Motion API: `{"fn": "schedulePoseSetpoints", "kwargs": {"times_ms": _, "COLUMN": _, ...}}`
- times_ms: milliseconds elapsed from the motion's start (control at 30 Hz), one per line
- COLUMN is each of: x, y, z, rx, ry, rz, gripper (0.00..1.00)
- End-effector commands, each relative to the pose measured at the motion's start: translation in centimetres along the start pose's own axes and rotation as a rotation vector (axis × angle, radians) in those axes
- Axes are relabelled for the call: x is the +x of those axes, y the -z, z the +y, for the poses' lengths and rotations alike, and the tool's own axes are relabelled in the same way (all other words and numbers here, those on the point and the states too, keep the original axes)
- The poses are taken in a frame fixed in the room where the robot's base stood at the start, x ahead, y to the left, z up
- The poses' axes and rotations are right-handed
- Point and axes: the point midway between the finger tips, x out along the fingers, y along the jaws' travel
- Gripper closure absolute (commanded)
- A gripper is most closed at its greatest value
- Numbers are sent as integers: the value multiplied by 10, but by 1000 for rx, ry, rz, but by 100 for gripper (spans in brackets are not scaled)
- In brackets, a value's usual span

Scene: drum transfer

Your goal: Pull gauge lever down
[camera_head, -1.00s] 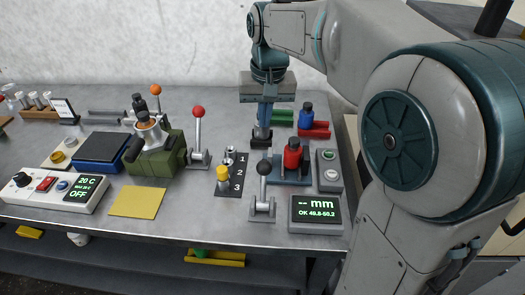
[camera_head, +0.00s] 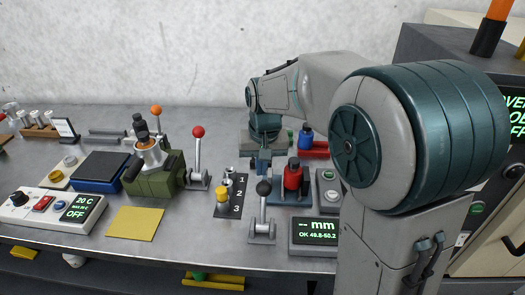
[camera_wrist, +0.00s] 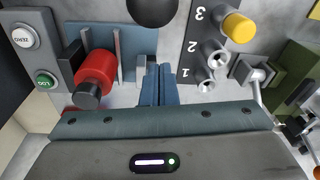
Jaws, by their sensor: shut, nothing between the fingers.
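The gauge lever is a black ball (camera_head: 263,188) on an upright metal stem above a grey base, left of the gauge display (camera_head: 314,232), which reads "-- mm". The ball also shows at the top edge of the wrist view (camera_wrist: 152,9). My gripper (camera_head: 263,167) is shut and empty, beyond the lever as seen from the head camera. In the wrist view its closed blue fingers (camera_wrist: 158,78) point toward the ball, with a visible gap in the picture. Exact depth between them is hard to judge.
A red cylinder (camera_wrist: 95,70) in the blue gauge fixture is close beside my fingers. On the other side is the numbered plate with metal pegs and a yellow one (camera_wrist: 238,27). A red-ball lever (camera_head: 198,132) and green clamp device (camera_head: 153,180) stand further left.

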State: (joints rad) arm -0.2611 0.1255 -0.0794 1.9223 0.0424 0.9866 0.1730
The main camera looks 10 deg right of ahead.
Motion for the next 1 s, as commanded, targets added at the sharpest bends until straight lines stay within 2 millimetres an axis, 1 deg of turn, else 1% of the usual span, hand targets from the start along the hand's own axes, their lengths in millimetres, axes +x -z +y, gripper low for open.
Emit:
{"fn": "schedulePoseSetpoints", "kwargs": {"times_ms": 100, "x": -5, "y": -16, "z": 0, "rx": -1, "ry": 1, "rz": 2, "gripper": 100}}
{"fn": "schedulePoseSetpoints", "kwargs": {"times_ms": 200, "x": -9, "y": -26, "z": 0, "rx": 0, "ry": 0, "rz": 1, "gripper": 100}}
{"fn": "schedulePoseSetpoints", "kwargs": {"times_ms": 400, "x": -11, "y": -37, "z": 0, "rx": -1, "ry": 0, "rz": 0, "gripper": 100}}
{"fn": "schedulePoseSetpoints", "kwargs": {"times_ms": 800, "x": -12, "y": -38, "z": 1, "rx": 1, "ry": -1, "rz": 2, "gripper": 100}}
{"fn": "schedulePoseSetpoints", "kwargs": {"times_ms": 1000, "x": -13, "y": -30, "z": 10, "rx": 22, "ry": -9, "rz": 39, "gripper": 100}}
